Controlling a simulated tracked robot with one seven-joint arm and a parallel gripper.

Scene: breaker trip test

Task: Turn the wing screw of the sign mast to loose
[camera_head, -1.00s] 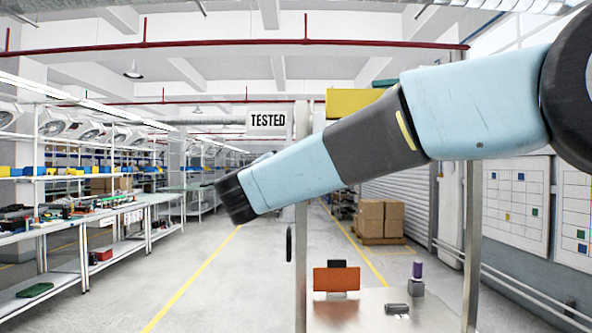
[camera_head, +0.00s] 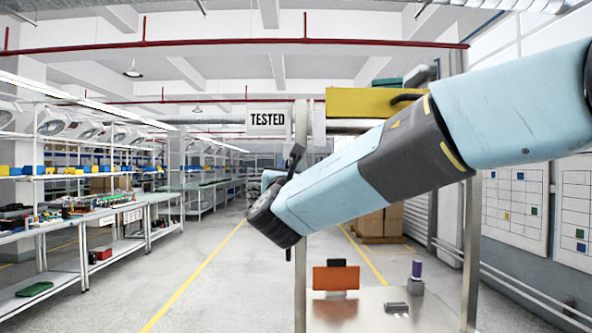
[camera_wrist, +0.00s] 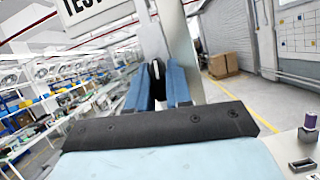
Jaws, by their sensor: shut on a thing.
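The sign mast (camera_head: 301,125) is a pale upright post with a white sign (camera_head: 268,120) reading TESTED. In the wrist view the mast (camera_wrist: 152,40) rises behind my fingers, and the sign (camera_wrist: 85,8) is cut off at the top. My gripper (camera_wrist: 158,88) has two blue fingers, shut on a narrow black part that looks like the wing screw (camera_wrist: 157,69). The fingers hide most of it, so its turn angle is hard to read. In the head view my gripper (camera_head: 270,180) is at the mast, largely hidden behind my wrist.
A metal-topped table with an orange panel (camera_head: 336,278), a purple cylinder (camera_head: 417,268) and a small dark block (camera_head: 396,307) stands below my arm. A yellow beam (camera_head: 360,102) is close above my arm. Shelves and benches line the left; the aisle floor is clear.

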